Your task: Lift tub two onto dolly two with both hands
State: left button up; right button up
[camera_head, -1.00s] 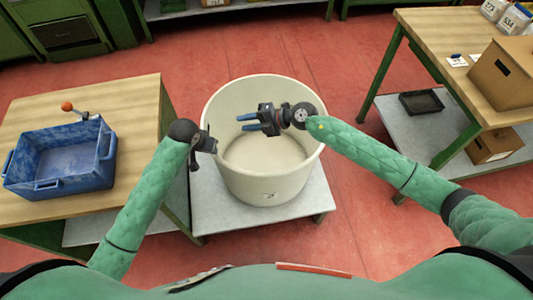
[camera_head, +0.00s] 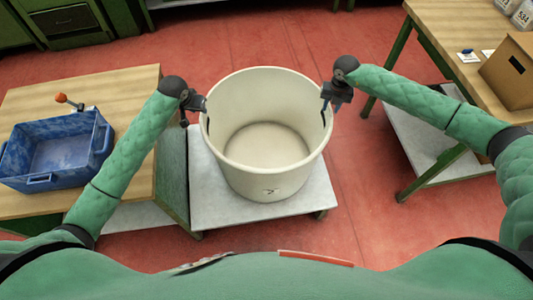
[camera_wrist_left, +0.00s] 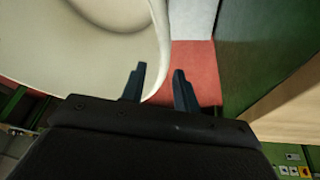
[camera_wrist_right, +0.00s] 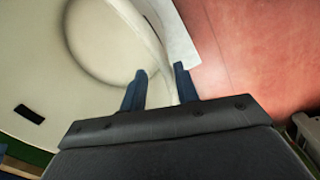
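A large round cream tub (camera_head: 265,185) stands upright and empty on a pale grey low platform with casters (camera_head: 215,210); I cannot read a number on either.
A wooden table (camera_head: 140,85) with a blue crate (camera_head: 58,152) and an orange-knobbed tool (camera_head: 65,98) stands close on the left. Another table (camera_head: 430,20) with a cardboard box (camera_head: 510,75) stands at the right. Red floor (camera_head: 260,40) is clear behind the tub.

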aim_at(205, 115)
pick_arm(q)
jog(key=shift+w+f, duration=0.1)
pick_arm(e)
jog(key=shift+f, duration=0.15)
